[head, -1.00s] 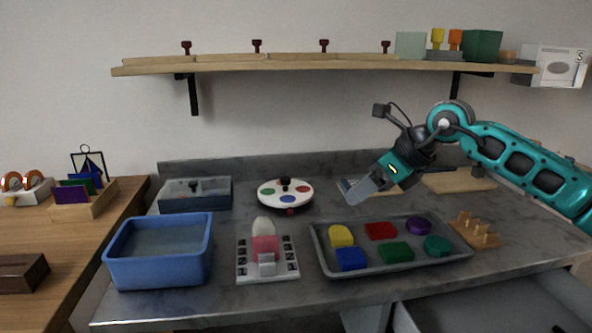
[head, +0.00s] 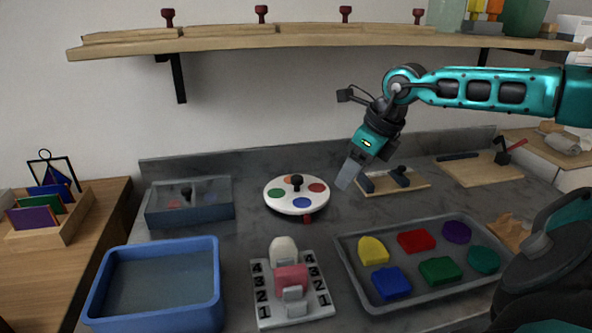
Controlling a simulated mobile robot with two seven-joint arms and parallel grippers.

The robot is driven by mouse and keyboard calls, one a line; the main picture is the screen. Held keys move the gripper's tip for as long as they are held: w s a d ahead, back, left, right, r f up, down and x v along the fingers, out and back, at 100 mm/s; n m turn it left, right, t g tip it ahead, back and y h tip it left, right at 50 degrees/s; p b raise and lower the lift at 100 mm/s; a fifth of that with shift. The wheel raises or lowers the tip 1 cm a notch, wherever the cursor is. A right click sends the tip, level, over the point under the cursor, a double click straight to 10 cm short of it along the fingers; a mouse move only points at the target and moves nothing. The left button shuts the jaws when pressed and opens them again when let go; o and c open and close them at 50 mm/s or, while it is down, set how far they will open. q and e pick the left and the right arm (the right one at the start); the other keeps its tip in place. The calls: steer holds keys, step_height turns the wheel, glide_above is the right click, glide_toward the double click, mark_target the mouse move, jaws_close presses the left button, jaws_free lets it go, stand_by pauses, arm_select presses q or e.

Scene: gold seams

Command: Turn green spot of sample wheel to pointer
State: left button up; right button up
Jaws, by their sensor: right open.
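The sample wheel (head: 288,205) is a white disc on the counter with a black knob (head: 297,181) at its centre. Its green spot (head: 276,193) is at the left. A red spot is at the right, a blue one at the front and an orange one at the back, partly behind the knob. A small red pointer (head: 308,218) stands at the wheel's front edge, slightly right, near the blue spot. My right gripper (head: 346,178) is open, pointing down to the right of the wheel, apart from it. My left gripper is not in view.
A grey tray (head: 350,262) of coloured blocks and a numbered slider stand (head: 262,306) are in front. A blue bin (head: 152,322) and a grey clear-lidded box (head: 190,217) are left. A board with a dark handle (head: 415,186) lies right of the gripper. A shelf (head: 320,41) runs above.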

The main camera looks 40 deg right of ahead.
steer(key=w+a+p, duration=0.1)
steer(key=w, duration=0.3)
steer(key=p, duration=0.2)
glide_above(298, 177)
steer(key=s, duration=0.2)
steer(key=shift+d+r, duration=0.1)
steer(key=shift+d, duration=0.05)
steer(key=x, duration=0.1)
steer(key=b+x, duration=0.1)
steer(key=x, duration=0.3)
steer(key=shift+s+d, duration=0.1)
steer(key=shift+s, duration=0.1)
jaws_close()
